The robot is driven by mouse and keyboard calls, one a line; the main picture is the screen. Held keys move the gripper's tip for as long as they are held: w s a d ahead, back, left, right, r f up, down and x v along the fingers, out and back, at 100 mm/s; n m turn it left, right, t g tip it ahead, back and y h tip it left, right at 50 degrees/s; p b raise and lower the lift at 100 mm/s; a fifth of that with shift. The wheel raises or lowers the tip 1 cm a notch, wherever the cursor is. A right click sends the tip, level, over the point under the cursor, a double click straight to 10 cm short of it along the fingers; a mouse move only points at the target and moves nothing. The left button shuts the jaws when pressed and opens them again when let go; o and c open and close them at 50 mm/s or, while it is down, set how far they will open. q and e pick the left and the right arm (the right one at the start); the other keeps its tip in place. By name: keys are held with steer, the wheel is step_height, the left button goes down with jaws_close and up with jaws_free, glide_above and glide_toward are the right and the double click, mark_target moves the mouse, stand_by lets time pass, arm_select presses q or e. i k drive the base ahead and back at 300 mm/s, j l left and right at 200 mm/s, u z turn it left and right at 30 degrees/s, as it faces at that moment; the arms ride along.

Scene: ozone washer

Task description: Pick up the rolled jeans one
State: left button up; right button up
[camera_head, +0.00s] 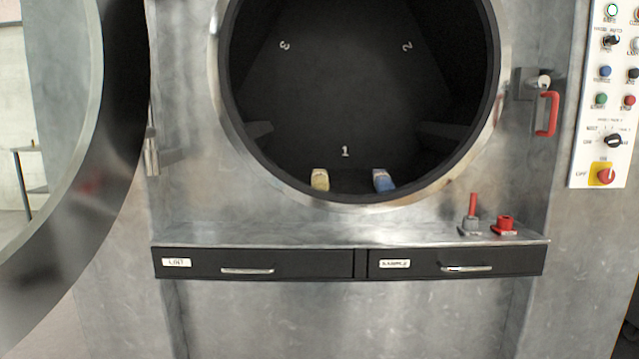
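A small blue rolled piece (383,180), which looks like rolled jeans, lies inside the dark drum near the lower front rim, right of the numeral 1. A cream or yellowish rolled piece (320,179) lies to its left, also just inside the rim, with a gap between them. Neither of my grippers shows in the head view.
The washer's round door (60,240) stands open at the left. Its opening has a metal rim (222,110). Below are a ledge with a red-handled lever (472,212) and a red knob (505,224), and two black drawers (300,264). A control panel (605,100) is at right.

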mark_target(320, 177)
steer(key=i+l+u, duration=0.1)
steer(key=u, duration=0.3)
steer(key=i+l+u, duration=0.1)
steer(key=l+u, duration=0.2)
steer(key=u, duration=0.15)
steer(key=l+u, duration=0.25)
steer(key=u, duration=0.15)
steer(key=i, duration=0.05)
